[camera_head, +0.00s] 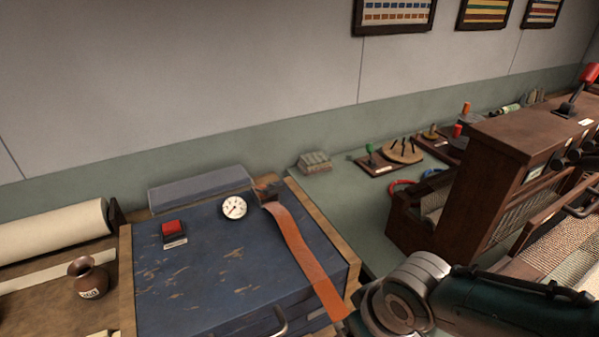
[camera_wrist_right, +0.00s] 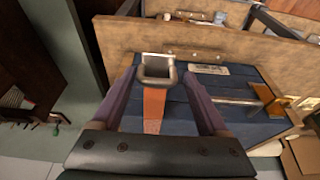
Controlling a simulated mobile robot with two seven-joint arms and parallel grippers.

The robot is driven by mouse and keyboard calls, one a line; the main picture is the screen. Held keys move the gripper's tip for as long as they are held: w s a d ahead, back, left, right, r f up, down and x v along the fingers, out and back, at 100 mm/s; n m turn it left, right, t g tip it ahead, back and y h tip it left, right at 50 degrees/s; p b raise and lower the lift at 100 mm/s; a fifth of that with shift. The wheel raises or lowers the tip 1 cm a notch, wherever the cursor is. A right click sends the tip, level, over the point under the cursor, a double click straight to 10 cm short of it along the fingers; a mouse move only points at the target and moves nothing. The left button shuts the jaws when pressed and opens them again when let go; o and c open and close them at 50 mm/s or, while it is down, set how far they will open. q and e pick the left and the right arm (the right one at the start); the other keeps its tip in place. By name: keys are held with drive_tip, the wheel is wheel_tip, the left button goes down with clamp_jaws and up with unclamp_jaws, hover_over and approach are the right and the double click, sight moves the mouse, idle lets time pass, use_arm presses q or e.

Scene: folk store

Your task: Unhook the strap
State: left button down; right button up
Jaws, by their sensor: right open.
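An orange strap (camera_head: 299,250) runs from a dark fitting at the back of a worn blue chest lid (camera_head: 200,272), across the lid and over its front right edge. In the right wrist view the orange strap (camera_wrist_right: 153,112) hangs down the blue chest front from a grey metal ring or buckle (camera_wrist_right: 158,80). My right gripper (camera_wrist_right: 160,74) is open, with one finger on each side of the strap and buckle; contact cannot be told. In the head view its fingers are hidden. My left gripper is not in view.
On the lid are a white dial gauge (camera_head: 234,208) and a red-topped block (camera_head: 174,232). A brown vase (camera_head: 88,279) stands left. A dark wooden cabinet (camera_head: 497,172) stands right. A metal handle (camera_wrist_right: 226,101) protrudes from the chest front beside my right gripper.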

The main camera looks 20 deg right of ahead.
drive_tip(key=p+v, duration=0.5)
drive_tip(key=v, duration=0.5)
idle(0.4)
